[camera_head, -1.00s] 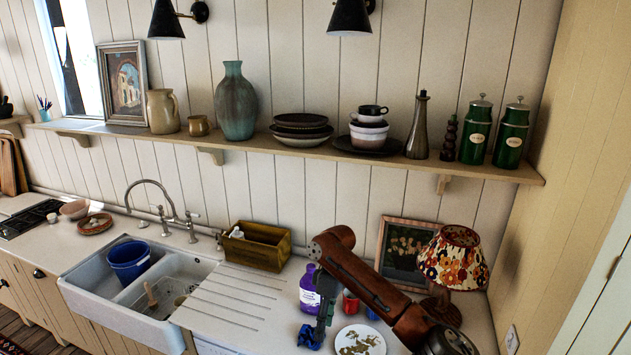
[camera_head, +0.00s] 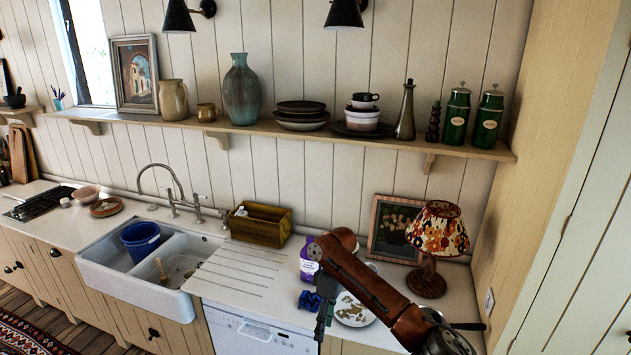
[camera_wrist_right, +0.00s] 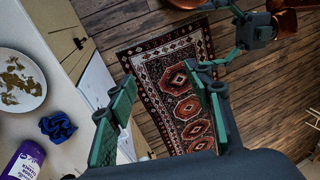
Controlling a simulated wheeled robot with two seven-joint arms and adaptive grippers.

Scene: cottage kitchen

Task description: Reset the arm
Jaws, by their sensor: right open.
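My right arm reaches in from the lower right of the head view. Its gripper (camera_head: 324,308) hangs in front of the counter's front edge, near a crumpled blue cloth (camera_head: 309,300). In the right wrist view the fingers of this gripper (camera_wrist_right: 162,80) stand apart with nothing between them, over the floor and rug. My left gripper (camera_wrist_right: 252,32) shows small at the upper right of the wrist view; its jaw state is unclear. It does not show in the head view.
A floral lamp (camera_head: 437,232) stands behind. The sink (camera_head: 120,272) is left, and a patterned rug (camera_wrist_right: 178,90) lies on the floor.

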